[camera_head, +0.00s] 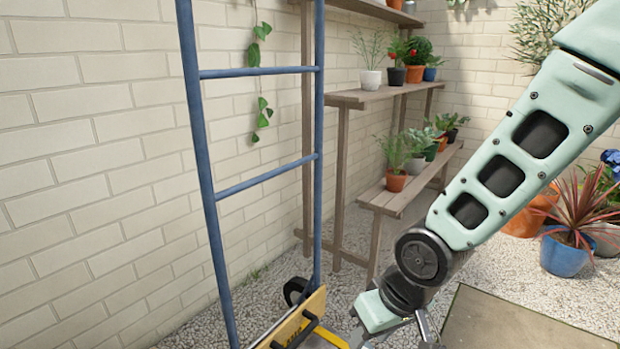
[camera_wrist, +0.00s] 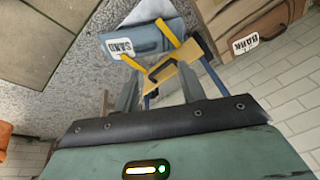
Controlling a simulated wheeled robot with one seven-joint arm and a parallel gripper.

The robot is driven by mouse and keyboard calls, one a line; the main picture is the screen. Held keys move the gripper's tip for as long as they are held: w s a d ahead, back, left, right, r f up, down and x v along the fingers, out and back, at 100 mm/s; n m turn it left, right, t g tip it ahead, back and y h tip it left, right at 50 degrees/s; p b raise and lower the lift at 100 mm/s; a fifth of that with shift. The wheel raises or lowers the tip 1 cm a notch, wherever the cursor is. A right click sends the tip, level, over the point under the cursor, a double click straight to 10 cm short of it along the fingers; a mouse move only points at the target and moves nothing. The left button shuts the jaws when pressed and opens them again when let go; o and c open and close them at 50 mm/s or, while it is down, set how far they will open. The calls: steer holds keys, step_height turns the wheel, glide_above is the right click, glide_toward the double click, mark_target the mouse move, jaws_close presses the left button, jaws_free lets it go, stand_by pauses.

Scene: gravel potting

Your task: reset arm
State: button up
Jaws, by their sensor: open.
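My gripper (camera_head: 425,328) is low at the bottom edge of the head view, partly cut off by the frame. My arm reaches down to it from the upper right. In the wrist view my gripper (camera_wrist: 158,85) shows two grey fingers spread apart, so it is open. I see nothing clearly held between the fingers. Yellow and blue parts of a hand truck (camera_wrist: 172,72) show beyond and between them; I cannot tell how close they are.
The hand truck's blue frame (camera_head: 205,200) stands left of my gripper, by the brick wall (camera_head: 90,180). Wooden shelves (camera_head: 385,95) with potted plants stand behind. A blue pot (camera_head: 563,255) is at right. The wrist view shows a sand bag (camera_wrist: 140,38) and a bark bag (camera_wrist: 258,35).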

steer(key=s+d+r+n+g+h+p, duration=0.1)
steer(key=s+d+r, duration=0.1)
steer(key=s+r, duration=0.4)
steer(key=s+d+r+n+g+h+p, duration=0.15)
steer(key=s+r, duration=0.25)
steer(key=s, duration=0.5)
step_height(320, 180, up, 38)
steer(key=p, duration=3.7)
steer(key=shift+d+r, duration=0.15)
steer(key=shift+d, duration=0.2)
steer(key=shift+s+t, duration=0.1)
steer(key=shift+t, duration=0.15)
